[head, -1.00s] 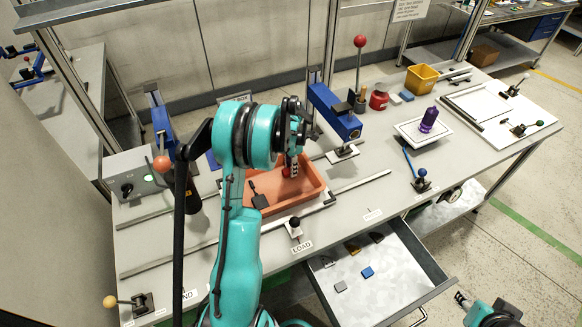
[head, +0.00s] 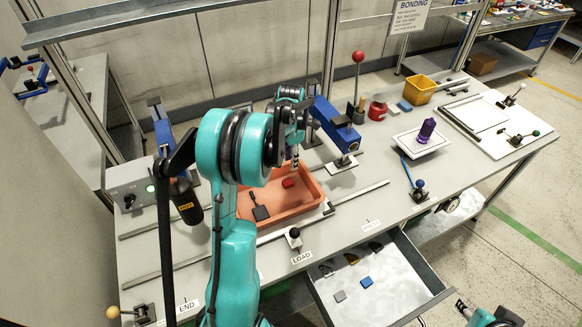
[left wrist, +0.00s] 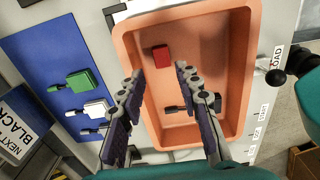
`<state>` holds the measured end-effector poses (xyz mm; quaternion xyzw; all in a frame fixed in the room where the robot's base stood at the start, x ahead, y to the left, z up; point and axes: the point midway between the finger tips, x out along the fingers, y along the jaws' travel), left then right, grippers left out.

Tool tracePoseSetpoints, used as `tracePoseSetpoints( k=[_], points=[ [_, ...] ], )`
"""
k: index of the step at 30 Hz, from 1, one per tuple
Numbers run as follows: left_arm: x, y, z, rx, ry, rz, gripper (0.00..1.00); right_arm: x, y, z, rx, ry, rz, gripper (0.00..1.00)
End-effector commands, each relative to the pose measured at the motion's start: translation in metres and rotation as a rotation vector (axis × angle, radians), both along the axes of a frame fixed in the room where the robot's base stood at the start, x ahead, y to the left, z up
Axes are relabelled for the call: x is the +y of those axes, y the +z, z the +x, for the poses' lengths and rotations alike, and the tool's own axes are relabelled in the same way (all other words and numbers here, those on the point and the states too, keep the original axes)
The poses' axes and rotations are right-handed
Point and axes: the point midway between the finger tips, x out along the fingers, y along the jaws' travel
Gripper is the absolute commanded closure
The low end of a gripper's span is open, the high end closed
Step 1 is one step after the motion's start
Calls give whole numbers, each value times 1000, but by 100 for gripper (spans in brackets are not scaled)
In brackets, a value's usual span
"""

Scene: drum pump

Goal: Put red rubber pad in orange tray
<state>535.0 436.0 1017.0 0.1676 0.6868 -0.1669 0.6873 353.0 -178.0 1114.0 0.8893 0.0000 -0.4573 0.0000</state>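The red rubber pad (head: 288,183) lies on the floor of the orange tray (head: 318,205) in the head view. The left wrist view shows the same pad (left wrist: 161,56) near the tray's upper left part, apart from the tray wall (left wrist: 253,70). My left gripper (left wrist: 157,76) is open above the tray, with nothing between its fingers. In the head view the left gripper (head: 295,163) is over the tray, partly hidden by its own arm. My right gripper (head: 463,306) is at the lower right edge, away from the table; its opening is unclear.
A black paddle-shaped piece (head: 259,211) also lies in the tray. A blue mat (left wrist: 45,60) beside the tray holds a green piece (left wrist: 78,82) and a white piece (left wrist: 93,109). An open drawer (head: 390,290) holds several small blocks. A blue clamp arm (head: 333,122) stands behind the tray.

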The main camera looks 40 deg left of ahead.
Motion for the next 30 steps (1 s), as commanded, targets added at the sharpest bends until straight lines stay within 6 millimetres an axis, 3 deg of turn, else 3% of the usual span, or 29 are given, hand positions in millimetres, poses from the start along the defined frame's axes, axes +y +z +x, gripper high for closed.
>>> tracePoseSetpoints(
  k=[5, 10, 15, 19, 24, 30],
  points=[
    [-2, 19, -1, -2, -10, 1, 66, 0, 4, 0, 0, 0, 0, 60],
    [-33, 47, -9, -47, -240, 29, 66, 0, 4, 0, 0, 0, 0, 60],
    [-99, 91, -37, -140, -773, 122, 66, 0, 4, 0, 0, 0, 0, 60],
    [-148, 113, -69, -199, -1217, 232, 66, 0, 4, 0, 0, 0, 0, 60],
    [-202, 122, -118, -242, -1783, 425, 66, 0, 4, 0, 0, 0, 0, 60],
    [-243, 110, -163, -233, -2303, 670, 66, 0, 4, 0, 0, 0, 0, 60]
  ],
)
